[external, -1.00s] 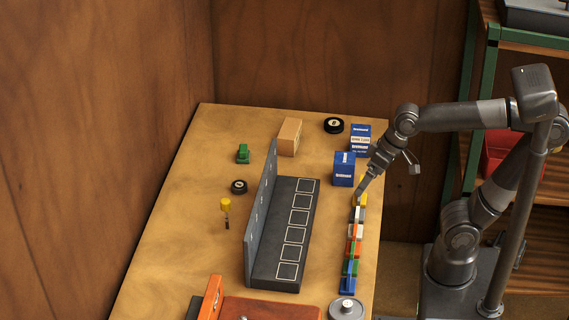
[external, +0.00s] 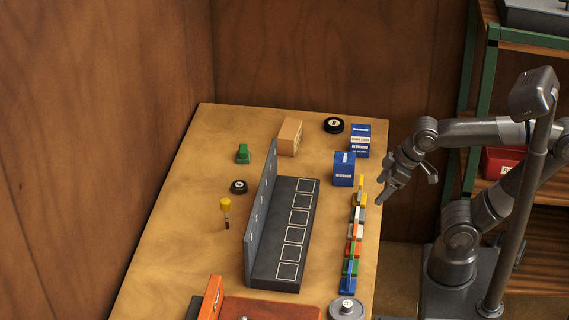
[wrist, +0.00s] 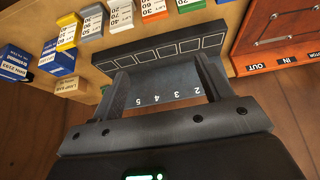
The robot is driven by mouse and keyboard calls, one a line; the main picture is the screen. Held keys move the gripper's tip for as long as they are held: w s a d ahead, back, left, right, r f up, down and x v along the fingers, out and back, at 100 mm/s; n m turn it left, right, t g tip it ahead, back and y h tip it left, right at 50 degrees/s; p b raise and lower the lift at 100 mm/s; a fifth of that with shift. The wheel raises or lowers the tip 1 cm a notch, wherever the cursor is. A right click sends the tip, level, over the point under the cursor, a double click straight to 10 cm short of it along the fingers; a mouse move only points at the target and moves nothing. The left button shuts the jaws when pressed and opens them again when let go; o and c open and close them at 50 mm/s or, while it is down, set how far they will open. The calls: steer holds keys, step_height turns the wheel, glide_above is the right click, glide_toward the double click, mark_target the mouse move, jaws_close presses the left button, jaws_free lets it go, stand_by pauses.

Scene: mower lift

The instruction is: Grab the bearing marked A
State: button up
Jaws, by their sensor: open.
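No bearing with a readable A shows. Two small dark round parts lie on the bench in the external view: one (external: 334,125) at the far end and one (external: 238,187) left of the dark rack. Their marks are too small to read, and I cannot tell which, if either, is the bearing. My gripper (external: 380,198) is open and empty, just right of the row of coloured blocks. In the wrist view its two fingers (wrist: 162,72) stand apart in front of the rack, with nothing between them.
The rack (external: 283,235) has outlined squares and an upright back plate. Coloured blocks (external: 355,232) line its right side. Blue boxes (external: 344,169) and a tan box (external: 289,137) stand behind. A silver disc (external: 346,309) sits near the front. The bench's left side is mostly clear.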

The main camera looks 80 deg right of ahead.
step_height(320, 180, up, 6)
steer(key=w+d+r+m, duration=0.2)
steer(key=w, duration=0.4)
steer(key=w+d+r+m, duration=0.1)
steer(key=w+d+r, duration=0.2)
steer(key=w, duration=0.3)
steer(key=m+g+h, duration=0.3)
steer(key=m, duration=0.4)
glide_above(240, 185)
steer(key=s+a, duration=0.1)
step_height(240, 185, down, 28)
steer(key=shift+s+a+f, duration=0.1)
steer(key=shift+s+a, duration=0.05)
steer(key=shift+f+h, duration=0.3)
steer(key=shift+f, duration=0.3)
steer(key=x, duration=0.4)
steer(key=shift+a+f, duration=0.15)
steer(key=shift+f, duration=0.25)
steer(key=shift+r, duration=0.1)
steer(key=c, duration=1.2)
